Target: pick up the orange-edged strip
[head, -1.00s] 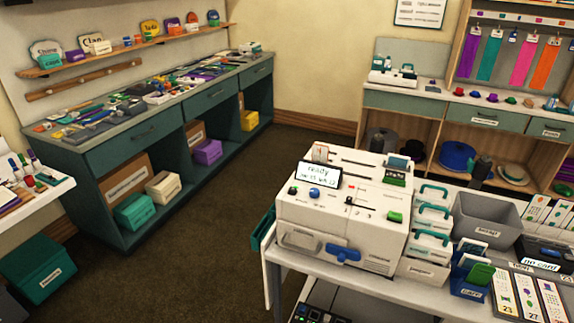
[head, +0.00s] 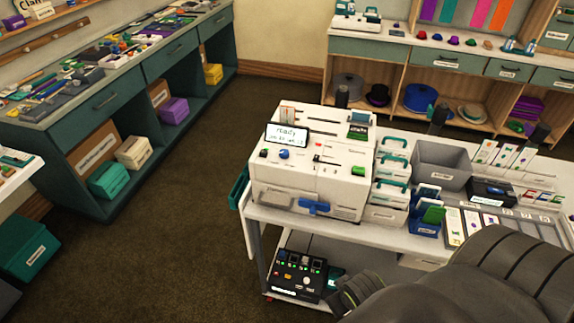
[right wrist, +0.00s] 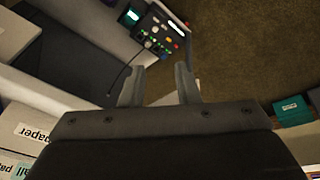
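Several printed strips (head: 453,227) lie in a row on the cart top at the right of the head view, partly hidden by my right arm. More strips (head: 506,155) stand upright behind them. I cannot tell which one has an orange edge. My right arm covers the lower right of the head view. In the right wrist view my right gripper (right wrist: 160,88) has its two fingers apart with nothing between them. It points down toward the lower shelf and floor, away from the strips. My left gripper is not in view.
A white machine (head: 310,165) stands on the cart, beside a grey bin (head: 442,165) and blue card holders (head: 427,208). A black control box (head: 296,275) sits on the lower shelf and shows in the right wrist view (right wrist: 160,32). The brown floor at left is clear.

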